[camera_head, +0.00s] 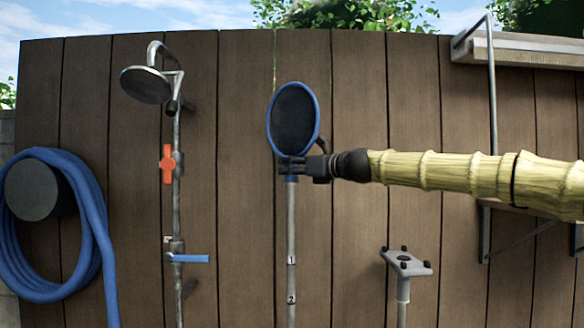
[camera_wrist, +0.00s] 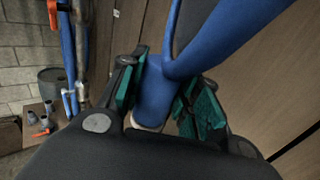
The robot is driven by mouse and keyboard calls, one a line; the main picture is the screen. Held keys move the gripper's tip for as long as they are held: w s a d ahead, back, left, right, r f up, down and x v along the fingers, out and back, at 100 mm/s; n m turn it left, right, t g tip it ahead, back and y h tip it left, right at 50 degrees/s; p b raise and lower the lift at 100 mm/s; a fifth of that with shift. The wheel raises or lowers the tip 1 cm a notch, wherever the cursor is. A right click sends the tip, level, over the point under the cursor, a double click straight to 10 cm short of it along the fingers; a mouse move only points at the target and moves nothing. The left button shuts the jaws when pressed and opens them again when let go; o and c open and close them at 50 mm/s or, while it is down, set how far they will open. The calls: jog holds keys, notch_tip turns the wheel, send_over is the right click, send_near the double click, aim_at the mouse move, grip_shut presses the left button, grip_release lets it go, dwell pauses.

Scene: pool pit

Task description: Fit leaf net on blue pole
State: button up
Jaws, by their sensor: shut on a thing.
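The leaf net (camera_head: 294,118), an oval blue rim with dark mesh, stands upright in the head view. My gripper (camera_head: 303,168) is shut on its blue socket (camera_wrist: 157,92) just below the rim; the teal finger pads lie on both sides of it in the wrist view. A pale grey pole (camera_head: 291,230) marked 1 and 2 runs straight down below the gripper, in line with the net. It looks grey, not blue.
A grey stand (camera_head: 406,263) with a square top is right of the pole. A shower pipe (camera_head: 177,215) with an orange handle (camera_head: 167,164) and a blue hose coil (camera_head: 92,200) are at left. A bracketed shelf (camera_head: 520,55) is upper right. A plank wall is behind.

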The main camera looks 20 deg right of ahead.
jog(key=o, duration=1.2)
jog(key=shift+o, duration=0.4)
jog(key=o, duration=0.4)
jog(key=shift+s, duration=0.15)
jog(key=p+v, duration=0.1)
jog(key=v, duration=0.9)
jog(key=shift+s+d, duration=0.3)
jog(key=shift+d, duration=0.05)
jog(key=shift+f, duration=0.1)
dwell(0.5)
